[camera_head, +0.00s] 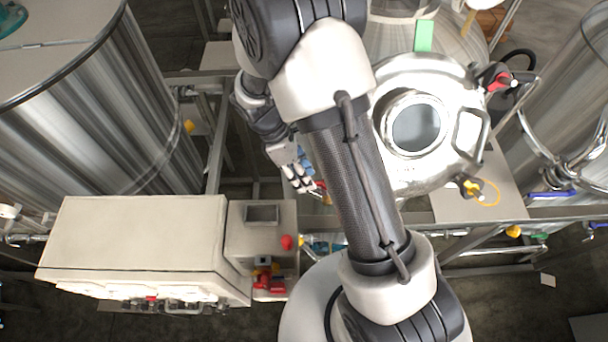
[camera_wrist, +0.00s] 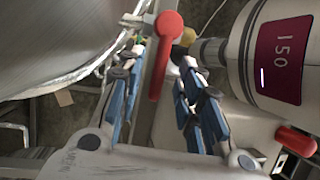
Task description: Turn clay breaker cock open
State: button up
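A red lever handle (camera_wrist: 160,60), with a rounded upper end, is in the wrist view between the two fingers of my gripper (camera_wrist: 160,65). The fingers have blue pads and are open, one on each side of the lever, with a gap showing on both sides. I cannot tell which named cock this lever belongs to. In the head view my gripper (camera_head: 301,180) is left of my arm, and a small bit of red (camera_head: 321,187) shows beside its fingertips. The rest of the lever is hidden there by my arm.
In the wrist view a vessel with a dark red "150" label (camera_wrist: 284,60) is close on the right, and another red handle (camera_wrist: 296,141) is lower right. In the head view a steel tank (camera_head: 90,120) and a control box (camera_head: 140,240) are left; a domed vessel (camera_head: 415,175) is right.

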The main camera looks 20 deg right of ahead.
jog(key=shift+s+d+f, duration=0.1)
jog(key=shift+s+f, duration=0.05)
jog(key=shift+f, duration=0.15)
jog(key=shift+c, duration=0.3)
grip_shut()
dwell(0.4)
